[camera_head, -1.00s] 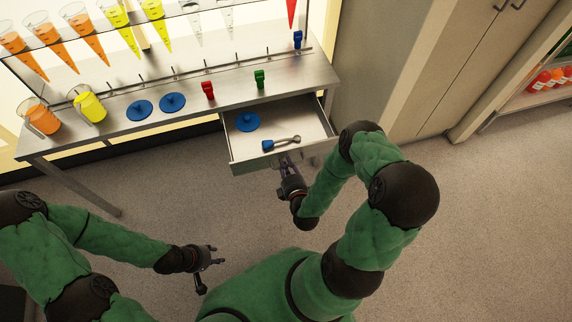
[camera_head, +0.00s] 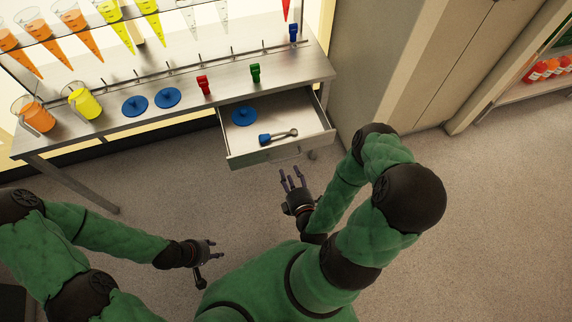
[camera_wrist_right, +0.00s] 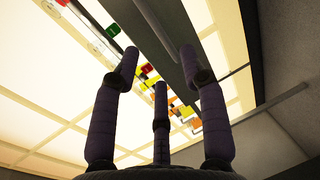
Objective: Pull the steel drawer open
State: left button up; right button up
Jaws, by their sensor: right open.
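The steel drawer (camera_head: 290,108) stands pulled out from under the steel table, with its inside showing in the head view. A round blue lid (camera_head: 244,116) and a blue-ended tool with a grey handle (camera_head: 279,136) lie in it. My right gripper (camera_head: 292,176) is in front of the drawer front, apart from it, with its fingers spread and empty. The fingers also show apart in the right wrist view (camera_wrist_right: 155,75). My left gripper (camera_head: 213,250) is over the floor at the lower left, away from the drawer, and its fingers look apart and empty.
The steel table (camera_head: 185,80) carries an orange jug (camera_head: 38,116), a yellow jug (camera_head: 84,102), two blue lids (camera_head: 168,97), a red clip (camera_head: 204,84) and a green clip (camera_head: 255,72). Filled cones hang above it. A cabinet (camera_head: 410,70) stands to the right. Floor in front is clear.

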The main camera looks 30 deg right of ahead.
jog(key=shift+v, duration=1.75)
jog(key=w+a+f+m+g+y+p, duration=0.2)
jog(key=w+a+f+m+g+y, duration=0.2)
jog(key=a+f+m+g+y, duration=0.4)
jog(key=s+a+r+m+g, duration=0.2)
jog(key=s+a+m+g, duration=0.4)
jog(key=s+m, duration=0.2)
jog(key=shift+m+g+p, duration=0.4)
jog(key=shift+m+p, duration=0.05)
jog(key=shift+m, duration=0.45)
